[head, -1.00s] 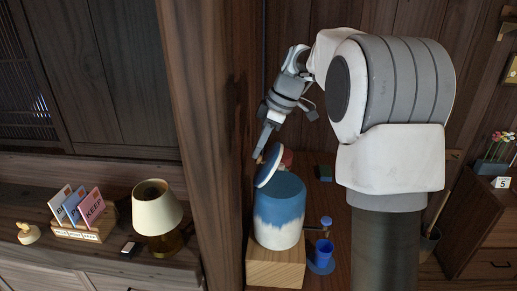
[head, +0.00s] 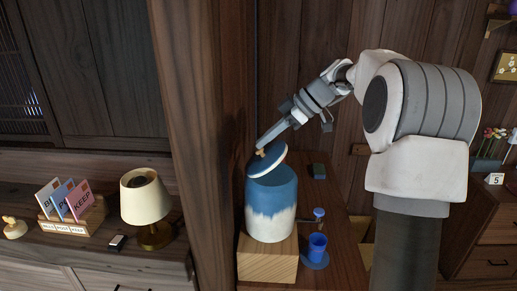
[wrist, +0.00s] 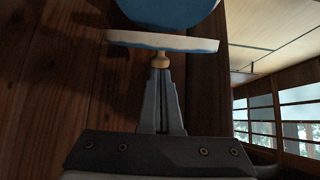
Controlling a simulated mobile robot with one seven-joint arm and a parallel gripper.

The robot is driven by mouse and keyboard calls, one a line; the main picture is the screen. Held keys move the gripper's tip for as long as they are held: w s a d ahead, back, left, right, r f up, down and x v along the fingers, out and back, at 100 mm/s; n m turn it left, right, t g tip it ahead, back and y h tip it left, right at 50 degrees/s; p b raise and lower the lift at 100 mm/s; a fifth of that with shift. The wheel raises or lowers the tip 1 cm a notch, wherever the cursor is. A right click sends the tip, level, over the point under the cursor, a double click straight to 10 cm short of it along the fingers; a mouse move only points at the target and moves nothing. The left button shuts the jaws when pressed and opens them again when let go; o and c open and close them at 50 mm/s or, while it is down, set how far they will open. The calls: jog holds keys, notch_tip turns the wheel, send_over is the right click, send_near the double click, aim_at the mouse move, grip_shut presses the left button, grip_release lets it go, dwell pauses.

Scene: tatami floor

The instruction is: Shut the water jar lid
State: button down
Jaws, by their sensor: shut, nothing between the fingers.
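The water jar (head: 271,208) is blue above and white below and stands upright on a wooden block. Its blue lid (head: 270,163) with a pale rim is tilted over the jar top, raised on the right side. A small tan knob (head: 260,152) sits on the lid. My gripper (head: 262,145) is shut and empty, its fingertips at the knob, coming from the upper right. In the wrist view, the shut fingers (wrist: 160,75) point at the knob (wrist: 160,61), with the lid (wrist: 162,41) edge-on beyond. Whether they touch is hard to tell.
The wooden block (head: 267,262) supports the jar. A wooden post (head: 200,130) rises close on the left. A lamp (head: 147,200) and card holder (head: 70,218) stand farther left.

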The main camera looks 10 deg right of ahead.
aim_at(282, 154)
jog(key=d+f+y+b, duration=0.1)
jog(key=b, duration=0.2)
jog(key=d+f+t+y+b, duration=0.1)
jog(key=y+b, duration=0.1)
jog(key=s+d+f+y+b, duration=0.1)
jog(key=b, duration=0.2)
jog(key=shift+d+f+t+y+b, duration=0.3)
jog(key=shift+d+f+y+b, duration=0.05)
jog(key=shift+f+y, duration=0.05)
jog(key=shift+s+d+f+b, duration=0.15)
jog(key=shift+d+f+b, duration=0.1)
jog(key=shift+b, duration=0.35)
jog(key=shift+d, duration=0.2)
